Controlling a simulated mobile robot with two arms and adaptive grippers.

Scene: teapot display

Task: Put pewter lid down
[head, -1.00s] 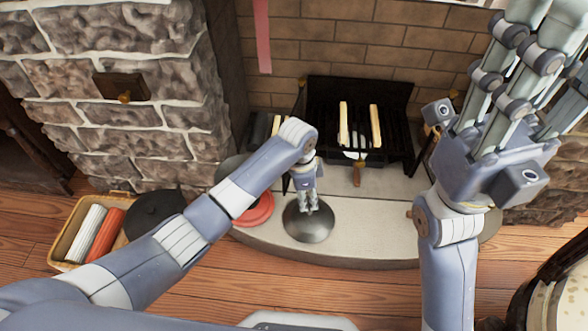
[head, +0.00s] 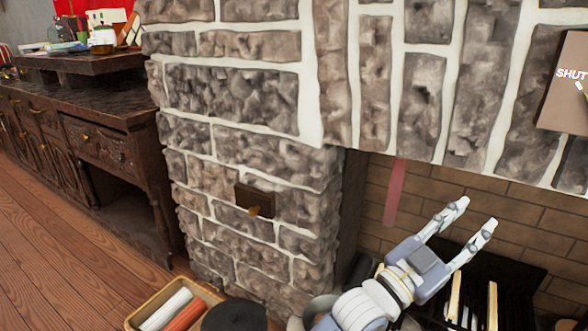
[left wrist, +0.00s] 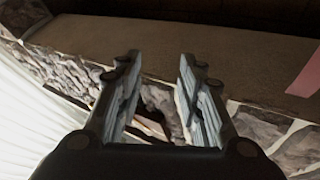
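The pewter lid does not show in either view now. My left gripper (head: 470,220) is raised in front of the fireplace at the lower right of the head view. Its two fingers are spread and nothing is between them. The left wrist view also shows the fingers of the left gripper (left wrist: 160,65) apart and empty, with blurred stonework behind them. My right gripper is out of view.
The stone chimney (head: 240,150) stands close to my left arm. A basket (head: 150,308) with white and red rolls and a dark round pan (head: 235,316) are at the bottom. The grate (head: 520,285) lies right of my gripper. Wooden floor at left is clear.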

